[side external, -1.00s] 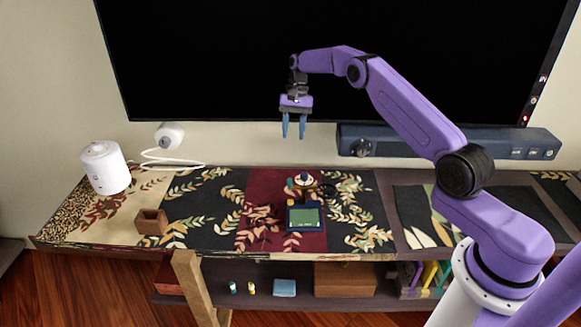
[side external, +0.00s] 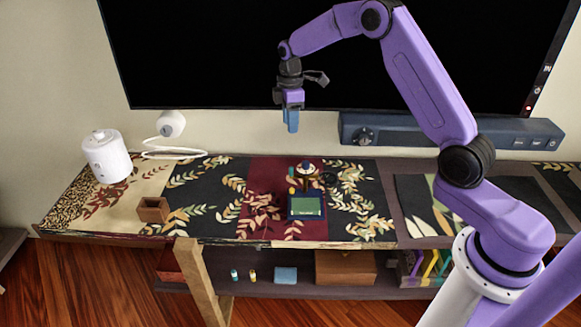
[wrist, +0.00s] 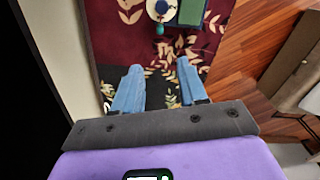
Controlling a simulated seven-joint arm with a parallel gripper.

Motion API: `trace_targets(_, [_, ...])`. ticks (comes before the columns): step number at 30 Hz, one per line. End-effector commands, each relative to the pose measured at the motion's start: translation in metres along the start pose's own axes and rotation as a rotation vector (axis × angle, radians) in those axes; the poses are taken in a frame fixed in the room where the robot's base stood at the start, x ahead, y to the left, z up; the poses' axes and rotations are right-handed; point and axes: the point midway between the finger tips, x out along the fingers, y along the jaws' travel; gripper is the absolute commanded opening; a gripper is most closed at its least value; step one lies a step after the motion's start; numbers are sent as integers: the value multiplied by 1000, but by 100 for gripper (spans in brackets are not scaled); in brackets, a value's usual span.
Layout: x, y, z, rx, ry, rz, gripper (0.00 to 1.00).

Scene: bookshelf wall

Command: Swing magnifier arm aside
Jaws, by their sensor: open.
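A small workstation (side external: 306,205) with a green panel in a dark blue frame stands on the dark red part of the shelf-top runner. Behind the panel is a round white-topped piece with a blue centre (side external: 306,168). In the wrist view the round white piece (wrist: 160,9) and green panel (wrist: 192,11) show at the top edge. My gripper (side external: 291,128) is open and empty, well above the shelf top and apart from the workstation.
A white canister (side external: 106,157) and a small brown box (side external: 153,210) stand at the left. A white lamp-like thing with a cable (side external: 171,124) is at the back. A large black screen (side external: 200,60) and a blue-grey bar (side external: 450,130) line the wall.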

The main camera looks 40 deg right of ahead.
Motion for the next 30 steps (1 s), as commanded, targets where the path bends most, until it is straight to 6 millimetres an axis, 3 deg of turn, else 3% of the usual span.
trace_targets(5, [22, 0, 0, 0, -2, -4, 42])
trace_targets(24, [139, -1, 0, 4, -1, -4, 42])
trace_targets(30, [163, 0, 0, 4, 0, -2, 42])
